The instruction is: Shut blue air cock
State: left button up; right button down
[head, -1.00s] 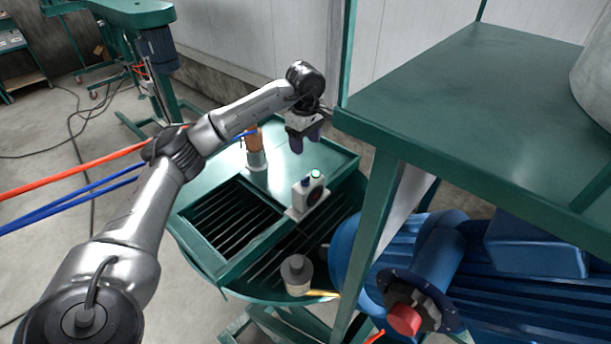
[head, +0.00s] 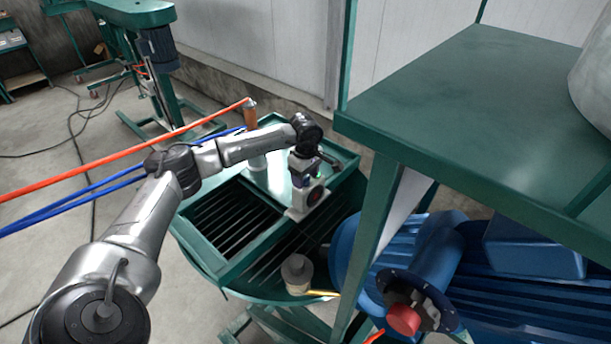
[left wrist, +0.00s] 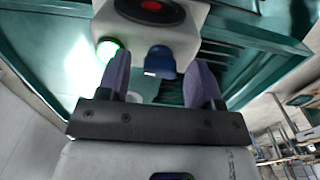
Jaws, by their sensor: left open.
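The blue air cock (left wrist: 160,62) is a small dark blue knob on a pale grey box (left wrist: 185,28), beside a glowing green button (left wrist: 108,48). My right gripper is not in view.
The green bench (head: 225,276) has slatted openings. A grey-lidded pot (head: 297,268) stands near its front, and an orange-brown handled item (head: 251,115) behind. Red and blue hoses cross from the left. A green table (head: 470,95) and blue motor (head: 400,250) crowd the right.

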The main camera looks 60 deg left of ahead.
pick_arm(q)
jog(key=c, duration=0.9)
jog(key=shift+c, duration=0.2)
